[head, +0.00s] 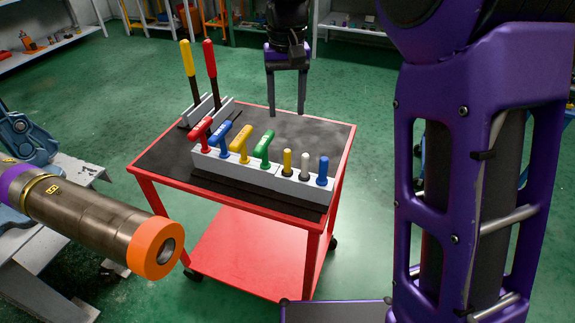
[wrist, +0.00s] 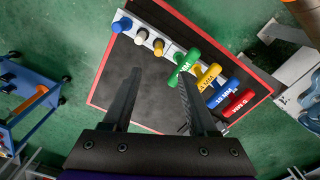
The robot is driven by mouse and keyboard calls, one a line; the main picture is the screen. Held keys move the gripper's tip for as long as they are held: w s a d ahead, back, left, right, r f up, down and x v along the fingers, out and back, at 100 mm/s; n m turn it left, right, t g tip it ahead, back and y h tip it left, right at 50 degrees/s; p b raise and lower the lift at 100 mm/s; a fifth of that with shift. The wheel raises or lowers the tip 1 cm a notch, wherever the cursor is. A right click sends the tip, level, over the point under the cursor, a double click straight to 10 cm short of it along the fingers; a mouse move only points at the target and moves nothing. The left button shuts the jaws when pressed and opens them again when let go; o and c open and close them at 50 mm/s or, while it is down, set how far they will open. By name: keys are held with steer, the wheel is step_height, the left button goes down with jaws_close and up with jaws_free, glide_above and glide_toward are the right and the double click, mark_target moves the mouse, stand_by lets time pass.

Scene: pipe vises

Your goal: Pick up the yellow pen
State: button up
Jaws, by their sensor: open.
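The yellow pen (head: 287,162) stands upright in the grey holder block (head: 237,172) on the cart, left of a white pen (head: 305,167) and a blue pen (head: 322,170). In the wrist view the yellow pen (wrist: 158,47) shows just beyond the fingertips, between the white pen and the green T-handle. My gripper (head: 286,112) is open and empty, pointing down over the back part of the cart top, behind the pen row. In the wrist view its two fingers (wrist: 160,76) are spread apart, touching nothing that I can see.
Red, blue, yellow and green T-handles (head: 265,148) stand in the same block, close to the yellow pen. Two long-handled tools, yellow (head: 188,58) and red, stand in a rack at the cart's back left. A pipe (head: 100,222) lies left of the red cart (head: 150,198).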

mark_target(287, 171)
step_height(287, 171, down, 16)
steer(key=b, duration=0.3)
steer(key=shift+w+d+f, duration=0.1)
steer(key=shift+w, duration=0.05)
steer(key=shift+c, duration=0.2)
jaws_close()
